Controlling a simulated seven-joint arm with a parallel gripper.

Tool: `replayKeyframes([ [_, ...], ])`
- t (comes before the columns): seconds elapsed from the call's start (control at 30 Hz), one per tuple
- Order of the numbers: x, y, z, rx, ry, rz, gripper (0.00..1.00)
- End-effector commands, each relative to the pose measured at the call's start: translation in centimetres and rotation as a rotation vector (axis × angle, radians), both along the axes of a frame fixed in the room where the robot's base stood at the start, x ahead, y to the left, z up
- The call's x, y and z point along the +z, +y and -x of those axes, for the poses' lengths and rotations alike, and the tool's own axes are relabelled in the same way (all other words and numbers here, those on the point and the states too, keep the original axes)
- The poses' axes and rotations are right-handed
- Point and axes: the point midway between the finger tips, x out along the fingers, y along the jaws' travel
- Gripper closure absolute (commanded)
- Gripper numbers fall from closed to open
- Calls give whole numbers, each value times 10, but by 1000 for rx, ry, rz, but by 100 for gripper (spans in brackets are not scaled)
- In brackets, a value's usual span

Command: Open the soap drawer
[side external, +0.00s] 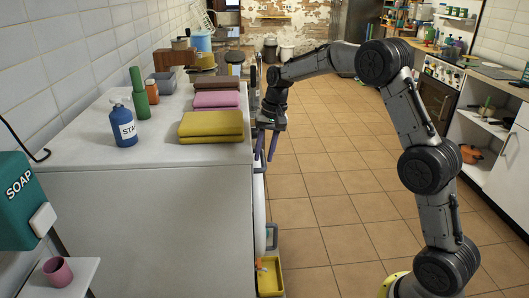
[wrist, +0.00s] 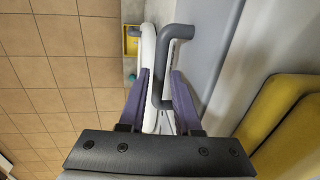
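A grey bar-shaped handle (wrist: 161,75) sticks out from the front of the white machine in the wrist view; I take it as the soap drawer's handle. The drawer front is mostly hidden. My gripper (wrist: 160,72) points down with its two purple fingers apart, one on each side of the handle bar as seen from above. Contact with the bar cannot be told. In the side external view my gripper (side external: 266,158) hangs just off the front edge of the white machine (side external: 150,230), and the handle cannot be made out there.
A yellow tray (side external: 270,277) sits low by the machine front. The tiled floor (side external: 330,190) is clear.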

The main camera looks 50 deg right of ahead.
Motion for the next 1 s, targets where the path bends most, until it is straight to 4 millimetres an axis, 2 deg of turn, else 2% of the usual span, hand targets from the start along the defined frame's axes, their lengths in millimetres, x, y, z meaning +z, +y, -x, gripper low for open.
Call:
replayKeyframes([
  [0.07,0,0,0,0,0,0,68],
  [0.23,0,0,0,0,0,0,98],
  [0.27,0,0,0,0,0,0,100],
  [1.0,1,0,0,0,-2,1,100],
])
